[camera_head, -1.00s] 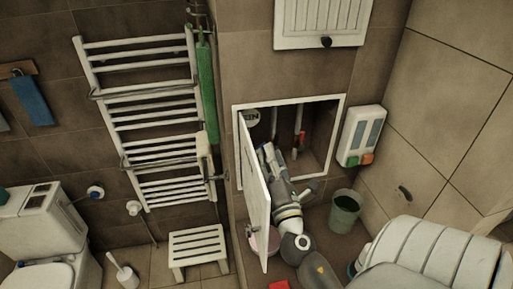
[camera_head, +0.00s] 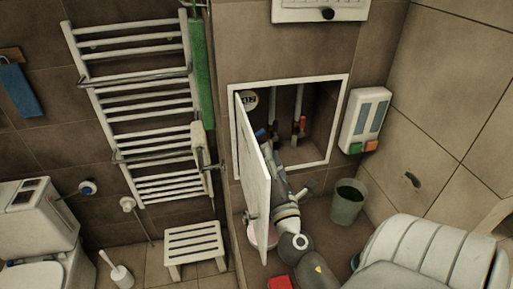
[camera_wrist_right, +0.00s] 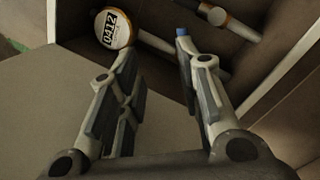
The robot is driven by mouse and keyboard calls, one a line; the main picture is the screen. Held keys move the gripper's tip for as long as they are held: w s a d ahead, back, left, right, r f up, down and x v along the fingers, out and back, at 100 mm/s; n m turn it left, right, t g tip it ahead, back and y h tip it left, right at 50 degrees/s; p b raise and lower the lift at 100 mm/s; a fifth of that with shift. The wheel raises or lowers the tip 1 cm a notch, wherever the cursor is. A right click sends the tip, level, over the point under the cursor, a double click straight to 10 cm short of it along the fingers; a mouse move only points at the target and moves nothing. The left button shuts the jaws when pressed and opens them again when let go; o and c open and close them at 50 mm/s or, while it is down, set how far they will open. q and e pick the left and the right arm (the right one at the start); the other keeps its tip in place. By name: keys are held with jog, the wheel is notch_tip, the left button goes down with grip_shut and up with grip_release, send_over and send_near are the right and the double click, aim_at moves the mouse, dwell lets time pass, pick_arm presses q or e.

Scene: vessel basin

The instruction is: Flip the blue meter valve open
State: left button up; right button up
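In the right wrist view a bit of blue (camera_wrist_right: 182,32) shows right at the tip of the right-hand finger, which seems to hide the rest. The round white meter (camera_wrist_right: 114,28), reading 0412, is beyond the left-hand finger; it also shows in the head view (camera_head: 249,100). My right gripper (camera_wrist_right: 154,50) is open with nothing between its fingers. In the head view the door partly hides it. My left gripper is not in view.
The white cabinet door (camera_head: 256,185) stands open just left of my right arm. A red valve (camera_head: 302,123) sits on a pipe to the right. A bucket (camera_head: 348,202) and a pink bowl (camera_head: 263,235) are below; a dispenser (camera_head: 365,121) hangs to the right.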

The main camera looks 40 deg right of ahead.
pick_arm(q)
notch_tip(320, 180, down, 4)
jog(key=b, duration=0.3)
pick_arm(e)
notch_tip(320, 180, down, 4)
jog(key=p+x, duration=0.4)
jog(key=x, duration=0.5)
jog(key=shift+r, duration=0.1)
jog(key=shift+p+x, duration=0.4)
jog(key=shift+x, duration=0.45)
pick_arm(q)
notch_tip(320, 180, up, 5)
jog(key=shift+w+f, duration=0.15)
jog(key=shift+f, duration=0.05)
pick_arm(e)
grip_shut()
